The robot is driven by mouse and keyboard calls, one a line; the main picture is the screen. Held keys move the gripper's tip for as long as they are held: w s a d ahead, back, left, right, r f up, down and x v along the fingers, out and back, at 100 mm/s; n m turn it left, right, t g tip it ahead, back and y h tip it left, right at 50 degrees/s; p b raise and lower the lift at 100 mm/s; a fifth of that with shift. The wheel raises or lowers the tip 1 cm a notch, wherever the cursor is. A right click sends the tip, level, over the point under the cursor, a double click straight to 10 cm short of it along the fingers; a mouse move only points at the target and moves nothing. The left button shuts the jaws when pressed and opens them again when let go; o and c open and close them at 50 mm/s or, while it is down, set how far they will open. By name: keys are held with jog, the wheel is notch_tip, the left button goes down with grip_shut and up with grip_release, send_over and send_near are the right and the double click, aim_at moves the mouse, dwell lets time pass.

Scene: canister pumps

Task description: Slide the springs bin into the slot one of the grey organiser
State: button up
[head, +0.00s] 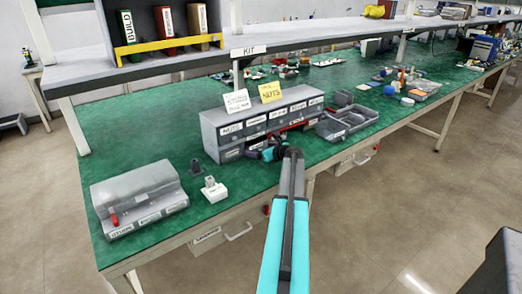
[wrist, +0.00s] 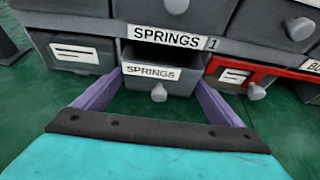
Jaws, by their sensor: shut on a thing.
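The springs bin (wrist: 180,87) is a small grey drawer with a SPRINGS label and a round knob on its front. My gripper (wrist: 161,77) has its purple fingers at the two sides of the bin and is shut on it. The bin is at the opening under the SPRINGS 1 label (wrist: 168,36) of the grey organiser (head: 228,135). Its front stands out a little and its dark inside shows over the front edge. How deep it sits is unclear. In the head view my arm hides the bin.
To the right of the bin is a red-framed drawer (wrist: 237,75); to its left is a grey labelled drawer (wrist: 75,53). A grey divided tray (head: 346,122) stands right of the organiser.

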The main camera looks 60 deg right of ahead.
jog(key=shift+w+d+r, duration=0.1)
jog(key=shift+w+r, duration=0.35)
jog(key=shift+w, duration=0.1)
jog(key=o, duration=0.9)
jog(key=shift+r, duration=0.1)
jog(key=shift+s, duration=0.85)
jog(key=v, duration=0.4)
jog(key=b+v, duration=0.1)
jog(key=v, duration=0.8)
jog(key=shift+a+f, duration=0.25)
jog(key=shift+f, duration=0.1)
jog(key=shift+s, duration=0.1)
